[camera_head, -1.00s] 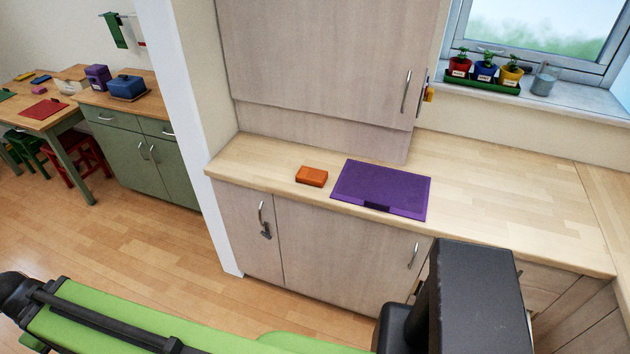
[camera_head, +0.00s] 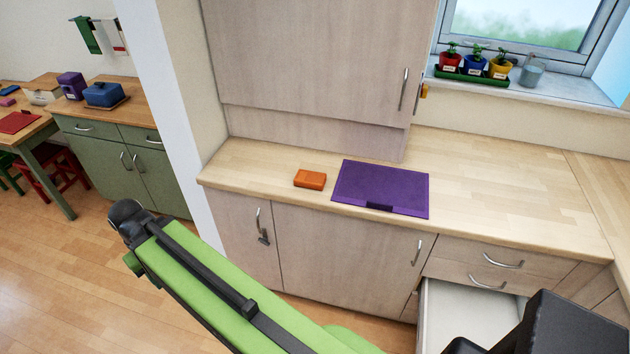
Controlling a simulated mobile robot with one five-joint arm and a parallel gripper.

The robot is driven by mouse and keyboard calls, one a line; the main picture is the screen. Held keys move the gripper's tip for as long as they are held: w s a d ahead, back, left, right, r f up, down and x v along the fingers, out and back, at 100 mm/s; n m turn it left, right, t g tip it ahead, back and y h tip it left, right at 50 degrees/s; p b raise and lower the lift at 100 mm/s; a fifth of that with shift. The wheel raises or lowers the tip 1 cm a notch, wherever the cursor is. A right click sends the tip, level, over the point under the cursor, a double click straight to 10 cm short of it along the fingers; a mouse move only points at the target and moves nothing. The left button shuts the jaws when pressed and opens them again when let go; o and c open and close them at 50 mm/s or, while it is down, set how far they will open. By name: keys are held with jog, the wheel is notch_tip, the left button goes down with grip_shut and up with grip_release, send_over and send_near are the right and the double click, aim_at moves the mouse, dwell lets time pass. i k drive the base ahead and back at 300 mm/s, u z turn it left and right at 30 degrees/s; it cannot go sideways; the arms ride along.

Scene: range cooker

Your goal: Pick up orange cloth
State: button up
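A small orange block-shaped bundle (camera_head: 310,179), which looks like the folded orange cloth, lies on the light wooden counter (camera_head: 255,160). It sits just left of a purple mat (camera_head: 381,187), with a narrow gap between them. Nothing covers it. My green and black arm crosses the bottom of the view, below and in front of the counter. Nothing touches the cloth. I cannot make out my gripper's fingers in this view.
An open drawer (camera_head: 470,318) sticks out below the counter at the lower right. A tall cabinet (camera_head: 315,60) stands on the back of the counter. Potted plants (camera_head: 476,70) stand on the window sill. The counter's right side is clear.

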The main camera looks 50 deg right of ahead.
aim_at(304, 178)
jog(key=z, duration=0.05)
jog(key=i, duration=1)
jog(key=u, duration=0.05)
